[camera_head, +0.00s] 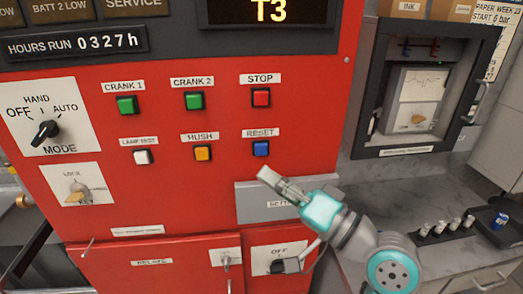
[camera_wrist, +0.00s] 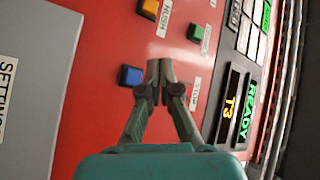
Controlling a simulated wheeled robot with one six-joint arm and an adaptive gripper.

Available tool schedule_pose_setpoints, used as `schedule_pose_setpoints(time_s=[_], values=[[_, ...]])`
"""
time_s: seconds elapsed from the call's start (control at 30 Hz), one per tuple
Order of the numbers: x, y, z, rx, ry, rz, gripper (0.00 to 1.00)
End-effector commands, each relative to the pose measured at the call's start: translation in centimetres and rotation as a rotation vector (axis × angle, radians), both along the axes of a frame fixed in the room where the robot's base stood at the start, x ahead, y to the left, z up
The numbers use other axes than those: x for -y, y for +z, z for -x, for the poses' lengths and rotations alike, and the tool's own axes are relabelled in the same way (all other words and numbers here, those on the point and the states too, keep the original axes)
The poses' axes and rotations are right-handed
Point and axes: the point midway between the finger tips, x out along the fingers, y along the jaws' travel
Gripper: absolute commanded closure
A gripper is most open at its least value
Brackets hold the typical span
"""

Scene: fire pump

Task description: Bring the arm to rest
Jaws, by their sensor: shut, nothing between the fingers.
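My gripper (camera_head: 268,178) is in front of the red panel (camera_head: 200,221), below the blue RESET button (camera_head: 261,148) and before the top of the grey SETTINGS plate (camera_head: 262,211). In the wrist view my gripper (camera_wrist: 159,68) has its fingertips together with nothing between them. The blue button (camera_wrist: 131,75) shows to the left of the fingers there. The fingers appear apart from the buttons, though the exact gap to the panel cannot be told. My arm reaches in from the lower right in the head view.
The panel carries a red STOP button (camera_head: 261,97), green CRANK buttons (camera_head: 194,101), a MODE switch (camera_head: 46,131), a key switch (camera_head: 77,193) and an OFF handle (camera_head: 283,266). At right are a chart recorder (camera_head: 421,98) and a grey counter (camera_head: 403,187) with small bottles.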

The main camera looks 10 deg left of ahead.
Motion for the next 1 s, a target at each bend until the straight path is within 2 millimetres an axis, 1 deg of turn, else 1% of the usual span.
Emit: schedule_pose_setpoints(time_s=[0.07,0.17,0.27,0.47,0.5,0.57,0.6,0.67,0.7,0.8,0.87,1.0], values=[[0.0,-0.1,0.0,0.000,-0.001,0.000,1.00],[0.3,-0.9,-0.1,-0.008,-0.019,0.000,1.00],[1.0,-3.0,-0.4,-0.026,-0.069,0.001,1.00],[3.9,-9.9,-0.4,-0.073,-0.240,0.024,1.00],[4.5,-11.3,-0.2,-0.080,-0.275,0.034,1.00],[5.5,-13.3,0.2,-0.090,-0.328,0.050,1.00],[6.2,-14.6,0.5,-0.095,-0.363,0.063,1.00],[7.2,-16.6,1.1,-0.104,-0.413,0.084,1.00],[7.9,-17.9,1.6,-0.108,-0.447,0.100,1.00],[9.6,-21.0,3.0,-0.118,-0.527,0.146,1.00],[10.6,-22.7,4.1,-0.122,-0.573,0.177,1.00],[12.9,-26.4,6.9,-0.127,-0.672,0.258,1.00]])
